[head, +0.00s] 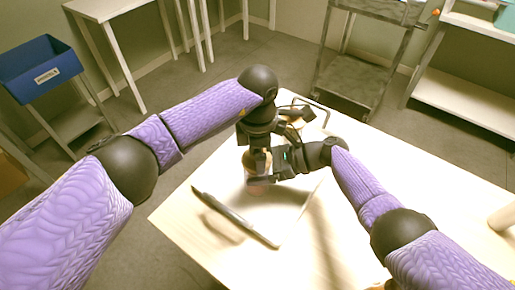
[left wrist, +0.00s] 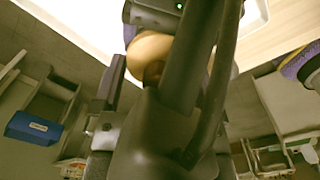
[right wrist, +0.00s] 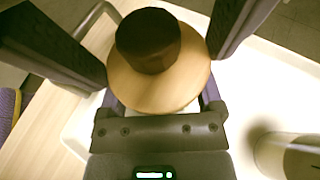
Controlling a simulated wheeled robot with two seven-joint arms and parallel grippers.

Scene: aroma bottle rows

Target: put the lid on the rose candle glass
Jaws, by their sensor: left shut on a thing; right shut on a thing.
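The lid, a pale wooden disc (right wrist: 122,85) with a dark round knob (right wrist: 148,42), is in the middle of the right wrist view. It also shows in the left wrist view (left wrist: 148,46). My left gripper (head: 257,152) reaches down from above and is shut on the lid. The rose candle glass (head: 256,187) is a small pinkish glass directly below, mostly hidden by the grippers and lid. My right gripper (head: 262,177) comes in from the right and is shut on the glass. The lid is over the glass; I cannot tell whether it touches the rim.
A black bar handle (head: 235,216) lies in front of the grippers, and another black handle (head: 312,107) is behind them. A pale cylinder (head: 502,218) stands at the table's right edge. A blue bin (head: 40,70) is off at left.

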